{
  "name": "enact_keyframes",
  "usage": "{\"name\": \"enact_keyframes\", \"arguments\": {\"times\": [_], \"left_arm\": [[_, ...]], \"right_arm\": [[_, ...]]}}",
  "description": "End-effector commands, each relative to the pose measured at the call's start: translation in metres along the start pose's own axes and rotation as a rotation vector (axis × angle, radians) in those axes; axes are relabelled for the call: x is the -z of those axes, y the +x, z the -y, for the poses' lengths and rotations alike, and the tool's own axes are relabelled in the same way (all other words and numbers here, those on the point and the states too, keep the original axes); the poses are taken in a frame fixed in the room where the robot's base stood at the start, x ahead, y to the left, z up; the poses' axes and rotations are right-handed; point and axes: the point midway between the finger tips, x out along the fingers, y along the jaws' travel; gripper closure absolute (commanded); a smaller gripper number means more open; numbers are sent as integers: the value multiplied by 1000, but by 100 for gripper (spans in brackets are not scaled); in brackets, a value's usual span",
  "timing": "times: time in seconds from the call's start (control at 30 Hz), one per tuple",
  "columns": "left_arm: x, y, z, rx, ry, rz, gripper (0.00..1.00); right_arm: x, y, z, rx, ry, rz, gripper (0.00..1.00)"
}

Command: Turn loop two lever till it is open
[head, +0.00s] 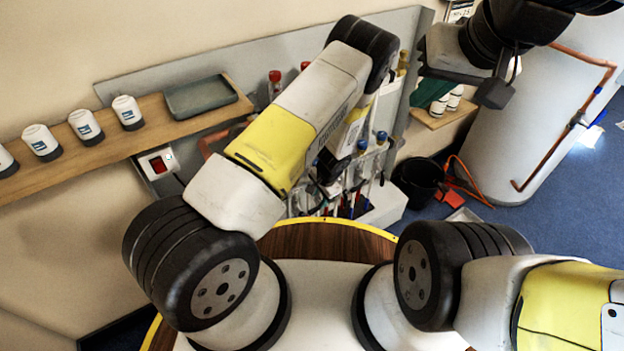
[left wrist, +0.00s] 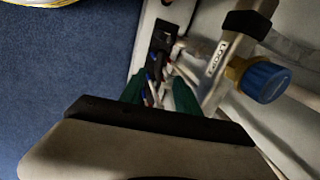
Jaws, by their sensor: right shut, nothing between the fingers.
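The copper manifold stands against the grey back panel (head: 210,62), mostly hidden behind my left arm in the head view. Red caps (head: 275,77) and blue caps (head: 382,137) show around the arm. My left gripper (head: 331,168) is low in front of the manifold, largely hidden by its own arm. In the left wrist view, its two green fingers (left wrist: 158,95) stand apart, with thin pipes and small red and blue parts behind the gap. A blue knob (left wrist: 264,81) with a yellow collar is to their right. I cannot tell which part is the loop two lever. My right gripper (head: 495,92) is shut and empty, up at the right.
A wooden shelf (head: 110,140) at left holds several white jars (head: 85,125) and a grey tray (head: 200,96). A red switch (head: 158,164) is below. At right are a white tank (head: 500,150), a black bucket (head: 418,180) and blue floor (head: 560,190).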

Motion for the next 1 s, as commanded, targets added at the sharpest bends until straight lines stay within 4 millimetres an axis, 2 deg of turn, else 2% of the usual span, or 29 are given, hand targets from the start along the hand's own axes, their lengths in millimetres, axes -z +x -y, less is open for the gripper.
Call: {"name": "enact_keyframes", "arguments": {"times": [0.53,0.7,0.93,1.0], "left_arm": [[-2,73,-2,1,9,3,61],[-1,82,-2,1,8,2,61],[-1,82,-2,1,8,2,61],[-1,82,-2,1,8,2,75]], "right_arm": [[0,0,0,0,0,0,100],[0,0,0,0,0,0,100],[0,0,0,0,0,0,100],[0,0,0,0,0,0,100]]}}
